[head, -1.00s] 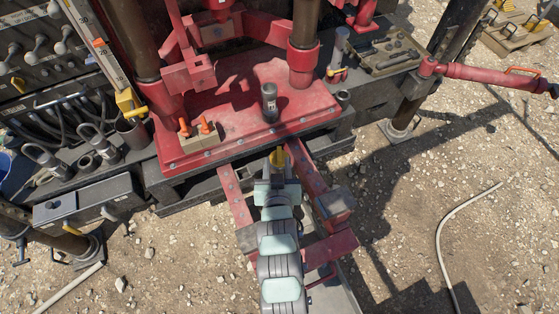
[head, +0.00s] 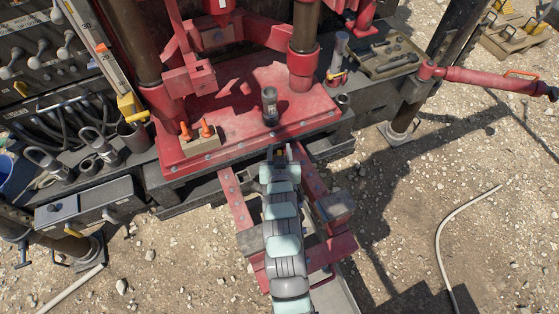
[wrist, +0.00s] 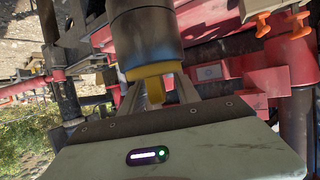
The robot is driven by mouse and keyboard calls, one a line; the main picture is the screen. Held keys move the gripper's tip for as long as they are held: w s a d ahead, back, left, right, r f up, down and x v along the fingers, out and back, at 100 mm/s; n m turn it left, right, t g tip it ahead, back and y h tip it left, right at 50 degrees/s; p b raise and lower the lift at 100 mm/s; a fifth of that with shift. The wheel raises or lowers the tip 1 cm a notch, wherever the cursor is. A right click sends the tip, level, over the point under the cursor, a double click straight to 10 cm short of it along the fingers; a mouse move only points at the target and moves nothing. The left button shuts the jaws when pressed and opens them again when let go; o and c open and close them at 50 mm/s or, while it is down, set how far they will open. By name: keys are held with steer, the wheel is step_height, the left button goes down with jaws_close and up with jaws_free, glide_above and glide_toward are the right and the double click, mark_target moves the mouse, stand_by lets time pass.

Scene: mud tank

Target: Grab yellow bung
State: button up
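The yellow bung (wrist: 155,72) is in the middle of the wrist view, as a wide rim at the end of a large dark grey cylinder (wrist: 146,38) with a narrow yellow tab sticking out. My gripper (wrist: 158,96) has its two fingers spread on either side of the tab. Gaps show between tab and fingers. In the head view my gripper (head: 279,153) is at the front edge of the red plate (head: 235,140), with a small bit of yellow between its fingers. A dark cylinder (head: 270,106) stands on the plate just beyond; I cannot tell if it is the same one.
A block with two orange pegs (head: 200,138) sits on the plate to the left. Red posts and brackets rise behind. A tool tray (head: 385,53) is at the back right. A red rail (head: 320,195) runs beside my arm. Open gravel lies right of it.

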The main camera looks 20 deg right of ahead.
jaws_close()
stand_by(0.3)
stand_by(0.3)
